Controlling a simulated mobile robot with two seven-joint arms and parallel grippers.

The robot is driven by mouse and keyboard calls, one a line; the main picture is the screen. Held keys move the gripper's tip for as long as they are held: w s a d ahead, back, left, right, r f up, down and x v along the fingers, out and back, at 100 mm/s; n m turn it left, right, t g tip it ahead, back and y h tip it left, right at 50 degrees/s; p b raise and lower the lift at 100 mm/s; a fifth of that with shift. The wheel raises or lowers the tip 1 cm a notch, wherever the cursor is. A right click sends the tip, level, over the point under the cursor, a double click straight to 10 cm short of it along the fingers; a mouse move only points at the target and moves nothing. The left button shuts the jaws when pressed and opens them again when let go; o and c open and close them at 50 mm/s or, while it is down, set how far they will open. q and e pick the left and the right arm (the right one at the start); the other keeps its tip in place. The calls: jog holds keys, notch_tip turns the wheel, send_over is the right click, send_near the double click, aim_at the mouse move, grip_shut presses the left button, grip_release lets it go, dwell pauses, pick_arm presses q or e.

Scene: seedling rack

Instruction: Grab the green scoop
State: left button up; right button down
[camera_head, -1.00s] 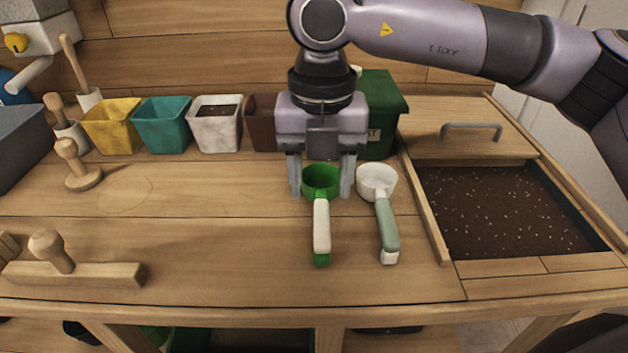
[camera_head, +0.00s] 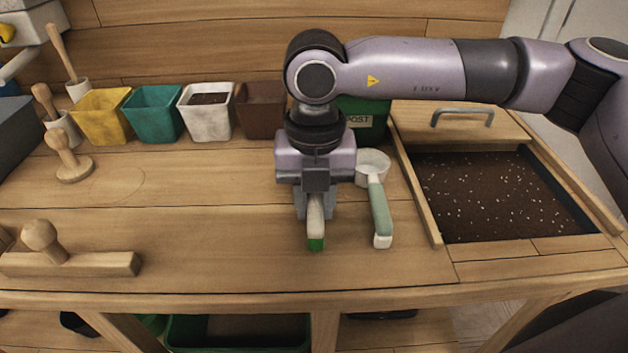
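The green scoop (camera_head: 315,219) lies on the bench with its cream handle and green end pointing toward the front edge. Its green bowl is hidden under my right gripper. My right gripper (camera_head: 315,207) points down over the scoop, with one finger on each side of the handle. The fingers look closed in on the handle, and the scoop appears to rest on the bench still. My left gripper is not in view.
A white scoop with a pale green handle (camera_head: 380,212) lies close on the right. A soil tray (camera_head: 500,195) is farther right. Yellow (camera_head: 102,118), teal (camera_head: 155,115), white (camera_head: 207,118) and brown (camera_head: 262,115) pots stand behind. The bench left of my gripper is mostly clear.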

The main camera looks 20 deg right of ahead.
aim_at(315, 196)
jog(key=shift+r, duration=0.5)
notch_tip(315, 196, up, 19)
jog(key=p, duration=0.1)
jog(key=shift+p, duration=0.35)
